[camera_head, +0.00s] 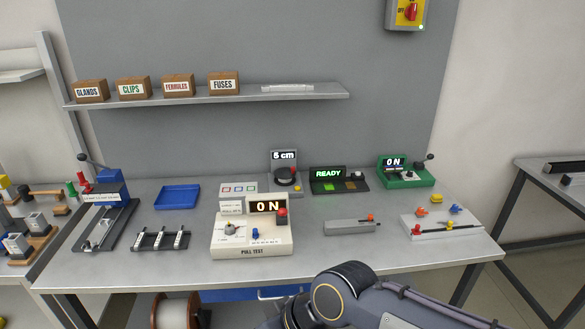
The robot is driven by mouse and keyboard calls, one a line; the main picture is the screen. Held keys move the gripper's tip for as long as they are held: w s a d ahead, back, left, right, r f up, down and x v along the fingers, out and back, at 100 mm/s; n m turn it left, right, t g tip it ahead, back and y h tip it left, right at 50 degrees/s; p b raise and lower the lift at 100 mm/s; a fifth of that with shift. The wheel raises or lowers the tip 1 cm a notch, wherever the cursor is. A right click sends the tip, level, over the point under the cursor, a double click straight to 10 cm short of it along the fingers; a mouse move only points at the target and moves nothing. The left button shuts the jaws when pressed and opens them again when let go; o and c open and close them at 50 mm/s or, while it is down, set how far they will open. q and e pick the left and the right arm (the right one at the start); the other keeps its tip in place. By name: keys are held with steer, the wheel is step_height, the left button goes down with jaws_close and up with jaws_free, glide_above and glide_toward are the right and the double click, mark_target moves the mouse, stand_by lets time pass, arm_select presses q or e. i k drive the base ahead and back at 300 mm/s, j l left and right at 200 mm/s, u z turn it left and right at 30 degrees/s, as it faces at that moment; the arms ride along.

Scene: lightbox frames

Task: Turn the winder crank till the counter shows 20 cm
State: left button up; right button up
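A grey winder unit (285,160) stands at the back middle of the bench, under the shelf. The counter display (284,155) at its top reads 5 cm. A dark round part (286,175) sits on its front; I cannot make out a crank handle on it for certain. A small yellow button shows at its lower right. My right arm comes in at the bottom right, but its gripper is out of the picture. My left gripper is not in view either. Neither arm touches the winder.
A pull test box (251,240) reading 0 N stands in front of the winder. A READY unit (338,180) and a green tester (406,172) with a knobbed lever are to its right. A blue tray (178,197) lies left. The shelf (200,99) overhangs the back.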

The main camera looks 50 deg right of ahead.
mark_target(284, 177)
steer(key=i+l, duration=0.1)
steer(key=l, duration=0.35)
steer(key=i+l, duration=0.15)
steer(key=l, duration=0.25)
steer(key=i+l, duration=0.1)
steer(key=l, duration=0.35)
steer(key=i+l, duration=0.1)
steer(key=l, duration=0.35)
